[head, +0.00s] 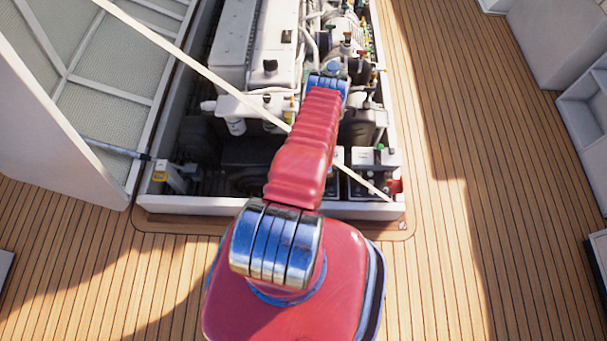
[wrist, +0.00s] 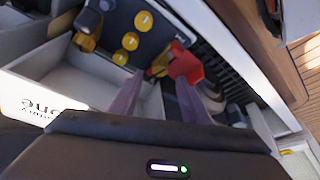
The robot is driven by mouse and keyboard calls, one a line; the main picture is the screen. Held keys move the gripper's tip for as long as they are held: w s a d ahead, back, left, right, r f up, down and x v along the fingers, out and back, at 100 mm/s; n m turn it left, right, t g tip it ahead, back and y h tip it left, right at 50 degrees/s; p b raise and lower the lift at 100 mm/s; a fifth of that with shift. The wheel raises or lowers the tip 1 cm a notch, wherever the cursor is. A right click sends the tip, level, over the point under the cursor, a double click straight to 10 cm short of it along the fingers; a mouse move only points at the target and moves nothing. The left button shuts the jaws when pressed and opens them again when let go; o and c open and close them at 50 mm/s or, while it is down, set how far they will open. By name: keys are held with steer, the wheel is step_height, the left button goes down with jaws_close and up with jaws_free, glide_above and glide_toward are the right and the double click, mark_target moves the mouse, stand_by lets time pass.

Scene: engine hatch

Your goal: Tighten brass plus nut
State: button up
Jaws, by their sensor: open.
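In the wrist view, my gripper (wrist: 163,103) is open, with its two purplish fingers apart and nothing visible between them. A red part (wrist: 186,65) lies just beyond the fingers, near the right one. A small brass-coloured piece (wrist: 158,66) shows beside the red part; I cannot tell whether it is the plus nut. Another brass-coloured piece (wrist: 85,42) is at the upper left, next to a dark panel with yellow round caps (wrist: 130,41). In the head view, my red arm reaches over the engine hatch and hides the fingertips.
The white engine (head: 265,45) fills the hatch, inside a pale frame (head: 250,208). A light strut (head: 205,73) crosses diagonally near my arm. The raised hatch lid (head: 115,95) stands at left. A red piece (head: 395,187) is at the front right corner. Deck to the right is clear.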

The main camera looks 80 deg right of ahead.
steer(key=shift+x, duration=2.8)
steer(key=shift+c, duration=0.5)
steer(key=c, duration=1)
